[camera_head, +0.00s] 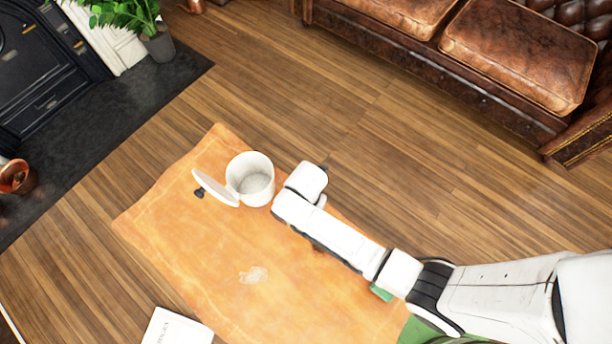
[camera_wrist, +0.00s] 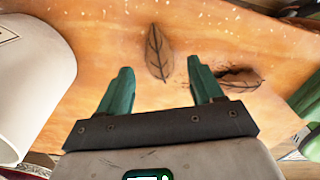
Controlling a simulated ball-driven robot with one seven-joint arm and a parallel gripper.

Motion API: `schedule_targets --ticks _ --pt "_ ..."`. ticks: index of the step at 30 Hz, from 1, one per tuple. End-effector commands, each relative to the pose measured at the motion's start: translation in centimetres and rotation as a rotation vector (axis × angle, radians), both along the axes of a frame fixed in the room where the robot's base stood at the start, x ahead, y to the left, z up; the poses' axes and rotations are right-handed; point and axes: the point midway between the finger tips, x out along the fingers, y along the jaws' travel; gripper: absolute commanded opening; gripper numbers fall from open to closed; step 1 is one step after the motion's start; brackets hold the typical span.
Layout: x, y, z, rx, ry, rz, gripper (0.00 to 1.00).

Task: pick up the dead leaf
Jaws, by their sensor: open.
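In the wrist view, a brown dead leaf (camera_wrist: 158,52) with dark veins lies on the orange-brown tabletop, just beyond and between my gripper's tips. A second brown leaf (camera_wrist: 242,78) lies to its right, beside the right finger, which partly hides it. My gripper (camera_wrist: 161,70) is open, its two green fingers apart with nothing between them. Whether the fingers touch the table I cannot tell. In the head view my white arm reaches over the table's right side; the fingers and both leaves cannot be made out there.
A white pot (camera_head: 262,190) stands on the table (camera_head: 200,235) near its far end, its lid (camera_head: 216,190) leaning at its left. A white booklet (camera_head: 178,328) is at the near left. A leather sofa (camera_head: 500,60) stands beyond clear wood floor. A potted plant (camera_head: 158,45) is upper left.

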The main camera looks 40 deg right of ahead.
Motion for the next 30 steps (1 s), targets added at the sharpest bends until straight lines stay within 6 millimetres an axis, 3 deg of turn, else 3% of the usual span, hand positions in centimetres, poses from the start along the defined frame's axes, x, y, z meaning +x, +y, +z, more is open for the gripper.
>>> schedule_targets --ticks 6,15,30 --pt "0.2 0.0 -2.8 0.000 0.001 0.001 0.66" --pt "0.2 0.0 -3.0 0.000 0.000 0.000 0.65" --pt "0.2 0.0 -3.0 0.000 0.000 0.000 0.17"
